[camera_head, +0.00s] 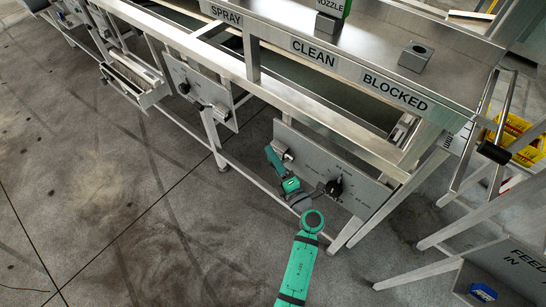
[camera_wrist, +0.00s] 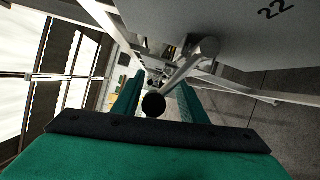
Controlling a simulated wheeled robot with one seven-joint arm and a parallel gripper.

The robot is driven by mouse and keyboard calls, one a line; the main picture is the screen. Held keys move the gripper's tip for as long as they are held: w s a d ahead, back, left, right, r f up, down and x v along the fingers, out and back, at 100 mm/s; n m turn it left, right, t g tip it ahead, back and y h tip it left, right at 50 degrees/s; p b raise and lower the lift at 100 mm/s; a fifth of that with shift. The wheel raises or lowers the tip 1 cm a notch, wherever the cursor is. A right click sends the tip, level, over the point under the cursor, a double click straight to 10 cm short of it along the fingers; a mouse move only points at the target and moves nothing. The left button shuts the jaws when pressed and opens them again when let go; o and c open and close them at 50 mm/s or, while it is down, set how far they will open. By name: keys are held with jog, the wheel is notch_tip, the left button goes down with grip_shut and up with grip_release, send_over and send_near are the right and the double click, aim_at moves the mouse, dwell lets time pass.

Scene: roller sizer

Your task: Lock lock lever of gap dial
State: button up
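The gap dial (camera_head: 334,188) is a black knob on a grey plate (camera_head: 356,180) on the lower side of the machine frame. In the wrist view, what looks like the lock lever (camera_wrist: 182,71) is a metal rod slanting from a round metal pivot down to a black ball knob (camera_wrist: 153,104). My gripper (camera_wrist: 160,80) is open, with a green finger on either side of the ball. I see space beside the ball; contact cannot be told. In the head view my green hand is at the plate's left part, and the fingertips and lever are not clear there.
A metal block (camera_head: 282,151) is at the plate's upper left. A frame leg (camera_head: 347,233) stands below the plate. Yellow bins (camera_head: 518,135) are at the right. Open floor (camera_head: 120,190) lies left.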

jog(key=v, duration=1)
jog(key=shift+s+d, duration=0.25)
jog(key=shift+s, duration=0.05)
jog(key=shift+r, duration=0.1)
jog(key=shift+c, duration=0.4)
